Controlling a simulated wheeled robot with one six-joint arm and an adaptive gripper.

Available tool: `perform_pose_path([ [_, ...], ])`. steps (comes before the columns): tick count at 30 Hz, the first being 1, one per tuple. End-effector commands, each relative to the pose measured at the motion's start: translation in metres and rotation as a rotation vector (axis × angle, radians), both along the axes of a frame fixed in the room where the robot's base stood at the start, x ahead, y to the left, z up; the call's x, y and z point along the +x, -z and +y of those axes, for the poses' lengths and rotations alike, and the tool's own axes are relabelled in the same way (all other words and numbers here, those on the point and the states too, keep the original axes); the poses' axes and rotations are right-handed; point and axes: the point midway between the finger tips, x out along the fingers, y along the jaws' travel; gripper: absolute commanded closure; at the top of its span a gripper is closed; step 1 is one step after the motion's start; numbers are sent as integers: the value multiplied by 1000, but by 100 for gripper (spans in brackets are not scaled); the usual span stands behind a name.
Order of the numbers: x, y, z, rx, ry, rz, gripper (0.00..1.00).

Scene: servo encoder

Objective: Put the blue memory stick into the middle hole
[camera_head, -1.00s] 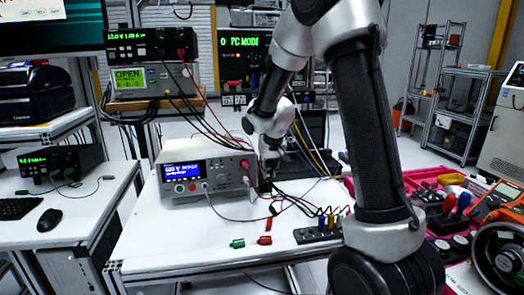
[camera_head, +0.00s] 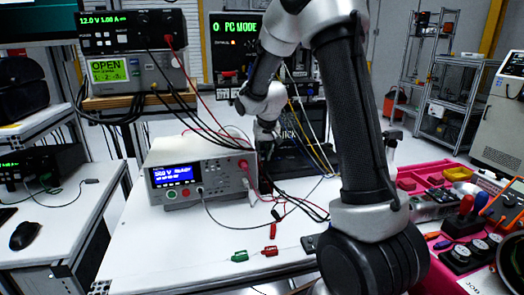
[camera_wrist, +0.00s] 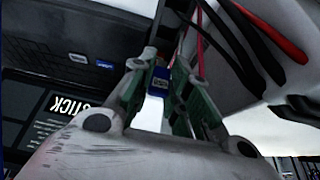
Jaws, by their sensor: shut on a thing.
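My gripper (camera_wrist: 167,82) is shut on the blue memory stick (camera_wrist: 159,78), which sits between the two fingertips in the wrist view. The stick is upright between the pads and its lower part is hidden. In the head view my gripper (camera_head: 265,132) hangs beside a black panel (camera_head: 292,135) at the back of the white table, and the stick is too small to make out. I cannot tell which is the middle hole.
A white meter (camera_head: 200,170) stands left of my gripper, with black and red cables running close by. Green and red clips (camera_head: 240,256) lie on the white table (camera_head: 180,240). The front left of the table is clear. A pink tray (camera_head: 455,215) stands at right.

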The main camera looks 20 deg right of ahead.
Motion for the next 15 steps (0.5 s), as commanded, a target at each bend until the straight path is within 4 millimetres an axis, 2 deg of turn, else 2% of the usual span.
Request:
perform_pose_path([
  [15,0,28,0,1,0,1,96],
])
